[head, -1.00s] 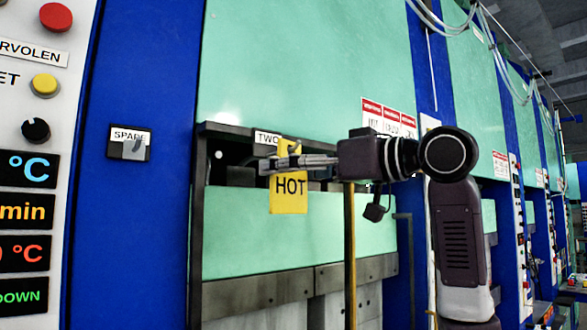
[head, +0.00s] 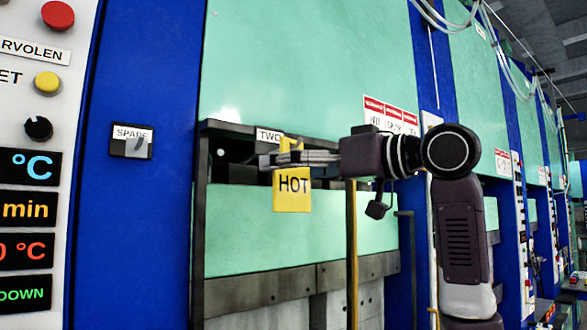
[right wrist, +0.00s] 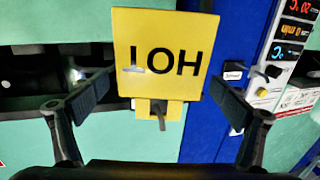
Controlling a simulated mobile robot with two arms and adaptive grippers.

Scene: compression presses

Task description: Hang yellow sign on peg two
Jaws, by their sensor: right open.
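The yellow HOT sign (head: 292,196) hangs at the press front, just below the TWO label (head: 268,135). In the right wrist view the sign (right wrist: 165,52) appears upside down, and a short grey peg (right wrist: 161,119) shows at the hole in its narrow tab. The sign seems to hang on this peg. My right gripper (head: 268,163) reaches in from the right across the sign's upper part. In the right wrist view its fingers (right wrist: 161,82) are spread on both sides of the sign, apart from its edges. My left gripper is not in view.
A SPARE holder (head: 131,141) with a grey hook is on the blue panel to the left. A control panel (head: 40,100) stands at the far left. A dark press frame (head: 197,230) and a yellow vertical bar (head: 351,250) flank the sign.

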